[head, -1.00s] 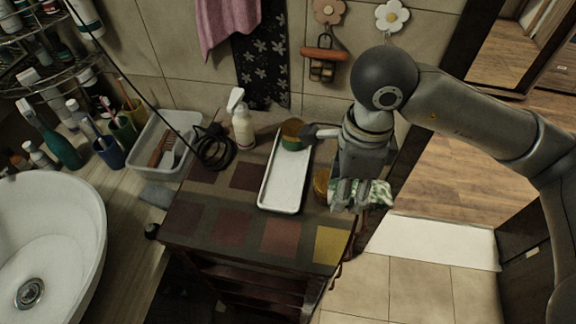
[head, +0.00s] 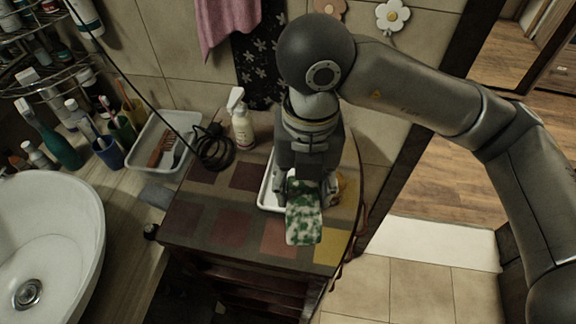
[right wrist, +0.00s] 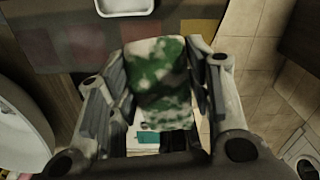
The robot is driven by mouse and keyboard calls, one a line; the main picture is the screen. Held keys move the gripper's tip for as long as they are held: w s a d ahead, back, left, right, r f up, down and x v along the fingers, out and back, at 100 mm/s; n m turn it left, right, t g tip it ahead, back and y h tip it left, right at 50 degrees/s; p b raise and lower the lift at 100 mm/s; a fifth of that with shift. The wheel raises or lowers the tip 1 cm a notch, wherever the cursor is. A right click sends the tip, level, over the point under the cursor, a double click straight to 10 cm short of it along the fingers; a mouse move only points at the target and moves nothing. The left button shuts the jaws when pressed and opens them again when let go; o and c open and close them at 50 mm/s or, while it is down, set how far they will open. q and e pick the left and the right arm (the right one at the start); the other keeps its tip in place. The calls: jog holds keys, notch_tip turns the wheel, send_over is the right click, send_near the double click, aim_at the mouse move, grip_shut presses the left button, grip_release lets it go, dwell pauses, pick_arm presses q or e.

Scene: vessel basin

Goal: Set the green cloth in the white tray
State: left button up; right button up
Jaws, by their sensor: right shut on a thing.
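The green cloth (head: 304,212) has a green and white pattern and hangs from my right gripper (head: 306,186). In the right wrist view the green cloth (right wrist: 160,80) sits between the two fingers of the right gripper (right wrist: 160,95), which is shut on it. The white tray (head: 266,194) lies on the chequered cabinet top, mostly hidden behind my right gripper and arm. Part of the white tray (right wrist: 125,6) shows at the top of the right wrist view, apart from the cloth there. My left gripper is not in view.
A white pump bottle (head: 242,122) and a coiled black cable (head: 213,150) stand left of the tray. An amber object (head: 341,186) is partly hidden right of the gripper. The cabinet top's front (head: 230,228) is clear. A basin (head: 45,235) is at left.

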jog(key=shift+s+a+r+m, duration=0.2)
jog(key=shift+a+m, duration=0.1)
jog(key=shift+m, duration=0.5)
jog(key=shift+w+a, duration=0.1)
jog(key=shift+w+f, duration=0.1)
jog(key=shift+w, duration=0.25)
jog(key=w+f+p, duration=0.1)
jog(key=w+f, duration=0.1)
jog(key=w, duration=0.2)
jog(key=w+a+f+p, duration=0.1)
jog(key=w+f, duration=0.2)
jog(key=w, duration=0.1)
jog(key=w+f+p, duration=0.1)
jog(key=w+f, duration=0.2)
jog(key=w, duration=0.1)
jog(key=shift+a+f, duration=0.2)
jog(key=shift+a, duration=0.2)
jog(key=shift+w+f+p, duration=0.3)
jog(key=shift+f+p, duration=0.05)
jog(key=shift+f, duration=0.1)
notch_tip(320, 180, down, 3)
jog(key=shift+w+r+p, duration=0.1)
jog(key=shift+w+p, duration=0.05)
jog(key=shift+p, duration=0.85)
jog(key=shift+f, duration=0.3)
